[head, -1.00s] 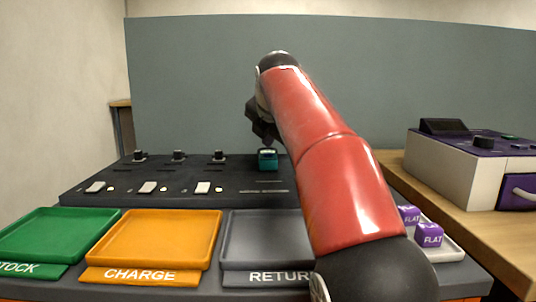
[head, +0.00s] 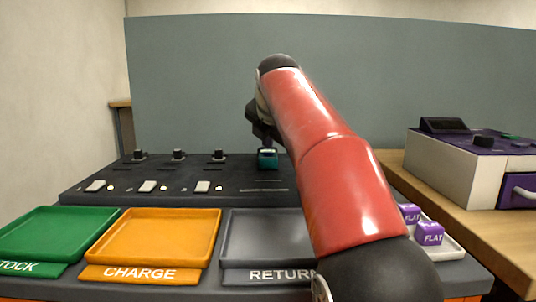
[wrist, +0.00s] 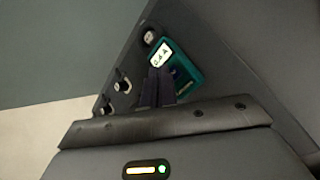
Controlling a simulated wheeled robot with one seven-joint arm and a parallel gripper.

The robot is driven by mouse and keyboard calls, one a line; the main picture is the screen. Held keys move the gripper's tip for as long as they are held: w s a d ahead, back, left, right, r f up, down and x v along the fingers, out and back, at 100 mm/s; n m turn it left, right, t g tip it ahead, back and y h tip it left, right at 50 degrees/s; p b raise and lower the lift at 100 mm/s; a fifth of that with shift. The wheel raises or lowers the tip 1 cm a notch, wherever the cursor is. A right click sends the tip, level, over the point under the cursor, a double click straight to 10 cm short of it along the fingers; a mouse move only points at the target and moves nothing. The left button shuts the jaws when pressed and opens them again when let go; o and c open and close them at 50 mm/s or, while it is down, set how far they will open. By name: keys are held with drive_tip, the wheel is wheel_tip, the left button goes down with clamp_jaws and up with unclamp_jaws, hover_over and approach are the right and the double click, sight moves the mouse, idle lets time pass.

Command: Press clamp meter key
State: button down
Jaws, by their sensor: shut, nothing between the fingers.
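The clamp meter (head: 267,159) is a small teal device on the raised black panel, right of the row of knobs. In the wrist view the clamp meter (wrist: 188,73) shows a lit pale screen and a teal rim; its keys are mostly hidden behind my fingers. My gripper (head: 262,138) is just above the meter in the head view, partly hidden by my red arm. In the wrist view my gripper (wrist: 158,75) is shut and empty, its tips over the meter's face just below the screen. I cannot tell whether the tips touch a key.
The black panel (head: 120,185) carries several knobs and white switches. In front lie a green tray (head: 55,232), an orange CHARGE tray (head: 155,235) and a grey RETURN tray (head: 265,240). Purple FLAT blocks (head: 429,233) sit at right. A purple-topped machine (head: 455,170) stands on the wooden bench.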

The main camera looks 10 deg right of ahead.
sight(268, 156)
drive_tip(key=shift+f, duration=0.45)
idle(0.8)
drive_tip(key=shift+r, duration=0.15)
drive_tip(key=shift+r+p, duration=0.7)
drive_tip(key=shift+p, duration=0.1)
wheel_tip(268, 156, up, 3)
drive_tip(key=p, duration=0.3)
drive_tip(key=shift+f, duration=0.15)
drive_tip(key=shift+r+p, duration=0.7)
drive_tip(key=shift+r, duration=0.45)
drive_tip(key=shift+f, duration=0.1)
